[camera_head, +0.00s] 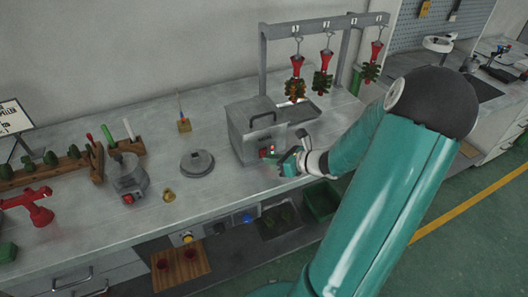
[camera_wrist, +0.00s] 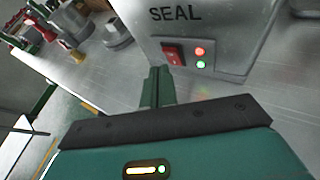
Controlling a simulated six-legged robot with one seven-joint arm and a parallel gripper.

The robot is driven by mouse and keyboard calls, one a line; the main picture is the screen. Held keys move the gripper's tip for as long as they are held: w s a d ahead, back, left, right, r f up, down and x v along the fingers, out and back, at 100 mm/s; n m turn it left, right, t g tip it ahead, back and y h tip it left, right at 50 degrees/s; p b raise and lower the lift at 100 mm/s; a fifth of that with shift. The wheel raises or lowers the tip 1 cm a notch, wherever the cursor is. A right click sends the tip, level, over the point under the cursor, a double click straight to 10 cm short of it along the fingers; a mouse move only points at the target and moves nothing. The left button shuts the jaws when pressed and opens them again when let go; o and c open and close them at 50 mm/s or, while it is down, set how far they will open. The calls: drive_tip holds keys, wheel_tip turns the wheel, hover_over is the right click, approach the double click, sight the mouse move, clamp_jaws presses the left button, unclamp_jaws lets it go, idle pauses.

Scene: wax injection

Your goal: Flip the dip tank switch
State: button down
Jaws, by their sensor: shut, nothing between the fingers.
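A grey metal tank (camera_head: 252,128) with a handled lid stands on the bench. In the wrist view its front (camera_wrist: 240,20) carries the word "SEAL". A red rocker switch (camera_wrist: 173,54) sits low on that front, with a red light and a green light beside it, both lit. The switch area also shows in the head view (camera_head: 265,152). My gripper (camera_head: 288,166) is in front of the tank. In the wrist view my gripper (camera_wrist: 157,72) is shut and empty, its tips just below and left of the switch. I cannot tell whether they touch it.
A rack (camera_head: 325,24) with several hanging red-topped clusters stands behind the tank. To the left are a round grey lid-like piece (camera_head: 197,163), a small grey pot (camera_head: 128,178) and a red clamp-like tool (camera_head: 38,208). The bench front between is mostly clear.

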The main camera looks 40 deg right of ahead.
idle(0.7)
drive_tip(key=shift+w+d, duration=0.1)
drive_tip(key=shift+w, duration=0.3)
drive_tip(key=shift+w+d, duration=0.1)
drive_tip(key=shift+w, duration=0.15)
idle(0.5)
drive_tip(key=shift+s, duration=0.15)
drive_tip(key=shift+s+a, duration=0.2)
drive_tip(key=shift+s, duration=0.35)
drive_tip(key=shift+s, duration=0.1)
drive_tip(key=shift+s+a+f, duration=0.1)
drive_tip(key=shift+s+a, duration=0.15)
drive_tip(key=shift+s, duration=0.5)
drive_tip(key=shift+s+a+f, duration=0.15)
drive_tip(key=shift+s+a, duration=0.1)
drive_tip(key=shift+s, duration=0.5)
drive_tip(key=shift+s+a+f, duration=0.1)
drive_tip(key=shift+s+a, duration=0.15)
drive_tip(key=shift+s, duration=0.5)
